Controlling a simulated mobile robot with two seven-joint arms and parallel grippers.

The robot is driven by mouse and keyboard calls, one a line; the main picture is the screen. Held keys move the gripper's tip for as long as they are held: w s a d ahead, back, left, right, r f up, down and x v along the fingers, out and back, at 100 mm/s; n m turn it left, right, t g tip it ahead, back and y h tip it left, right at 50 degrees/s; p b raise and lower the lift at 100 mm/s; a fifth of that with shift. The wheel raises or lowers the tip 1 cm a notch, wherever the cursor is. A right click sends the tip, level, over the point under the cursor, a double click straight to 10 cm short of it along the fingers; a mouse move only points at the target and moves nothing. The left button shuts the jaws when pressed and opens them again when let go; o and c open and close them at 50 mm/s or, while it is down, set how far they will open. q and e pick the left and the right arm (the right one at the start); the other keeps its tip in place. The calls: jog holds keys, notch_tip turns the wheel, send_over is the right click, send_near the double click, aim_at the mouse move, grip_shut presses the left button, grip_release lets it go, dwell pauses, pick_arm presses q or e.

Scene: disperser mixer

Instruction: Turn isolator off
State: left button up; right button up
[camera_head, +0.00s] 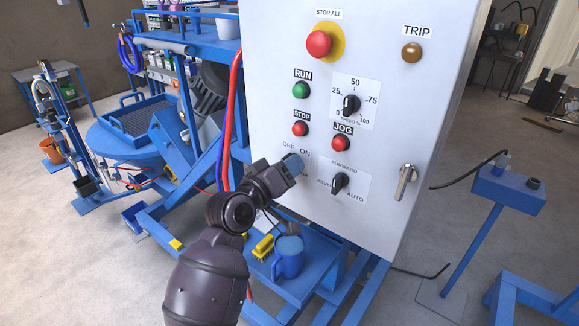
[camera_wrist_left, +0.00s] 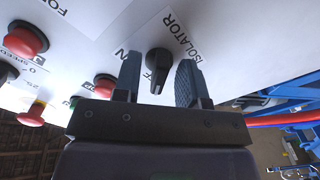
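The isolator knob (camera_wrist_left: 157,68) is black and sits on the white panel beside the ISOLATOR label (camera_wrist_left: 180,38), seen in the left wrist view. My left gripper (camera_wrist_left: 159,72) is open, with one finger on each side of the knob and a visible gap at both sides. I cannot tell how deep the fingers reach around it. In the head view my left gripper (camera_head: 291,165) is at the panel's lower left and hides the knob; the OFF and ON marks (camera_head: 297,149) show just above it. My right gripper is out of view.
The control cabinet (camera_head: 393,125) carries a green RUN button (camera_head: 301,90), red STOP (camera_head: 300,129) and JOG (camera_head: 341,142) buttons, a speed dial (camera_head: 351,104) and a FORWARD/AUTO selector (camera_head: 340,183) close by. Red and blue hoses (camera_head: 232,120) run along its left edge. A blue mug (camera_head: 288,258) stands below.

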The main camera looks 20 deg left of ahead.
pick_arm(q)
jog(key=b+v, duration=0.1)
jog(key=v, duration=0.9)
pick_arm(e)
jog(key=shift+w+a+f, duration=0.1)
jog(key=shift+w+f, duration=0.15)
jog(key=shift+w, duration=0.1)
pick_arm(q)
jog(key=s+a+f+m+g+y+b, duration=0.1)
jog(key=a+f+m+y, duration=0.15)
jog(key=f, duration=0.55)
jog(key=s+a+f+m+y, duration=0.1)
jog(key=a+f+y, duration=0.15)
jog(key=f, duration=0.55)
jog(key=s+a+f+m+g+y, duration=0.1)
jog(key=s+f+g, duration=0.3)
jog(key=s+f, duration=1.1)
notch_tip(320, 180, down, 2)
jog(key=shift+a+f+m+b, duration=0.2)
jog(key=shift+a+m+b, duration=0.2)
jog(key=shift+a, duration=0.35)
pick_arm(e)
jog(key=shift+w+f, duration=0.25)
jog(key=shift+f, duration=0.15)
